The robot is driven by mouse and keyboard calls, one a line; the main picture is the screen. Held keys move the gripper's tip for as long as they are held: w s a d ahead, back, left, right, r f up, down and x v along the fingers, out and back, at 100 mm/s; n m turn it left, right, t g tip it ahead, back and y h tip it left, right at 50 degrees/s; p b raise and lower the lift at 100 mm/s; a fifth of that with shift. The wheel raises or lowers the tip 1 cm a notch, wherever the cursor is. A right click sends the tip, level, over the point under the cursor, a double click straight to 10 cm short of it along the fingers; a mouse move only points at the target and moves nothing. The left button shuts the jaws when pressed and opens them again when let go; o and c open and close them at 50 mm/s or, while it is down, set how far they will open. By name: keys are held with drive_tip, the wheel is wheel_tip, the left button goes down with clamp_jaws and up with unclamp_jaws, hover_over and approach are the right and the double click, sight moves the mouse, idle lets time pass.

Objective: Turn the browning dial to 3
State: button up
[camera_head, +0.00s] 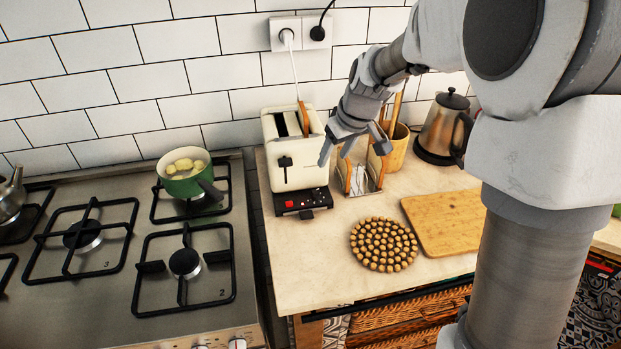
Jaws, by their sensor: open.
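A cream toaster (294,160) stands on the counter against the tiled wall, right of the stove. Its front base has a dark control panel (301,202) with a red light or button. A small dark knob, probably the browning dial (307,214), sits at the panel's front edge; its setting is too small to read.
A wood-sided rack (360,180) stands under my gripper. A utensil pot (396,148) and kettle (444,127) are behind it. A round beaded trivet (383,244) and cutting board (443,221) lie in front. A green pot (183,181) sits on the stove. Counter before the toaster is clear.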

sight(316, 191)
drive_tip(key=x, duration=1.7)
drive_tip(key=shift+a+f, duration=0.15)
drive_tip(key=shift+a, duration=0.05)
clamp_jaws()
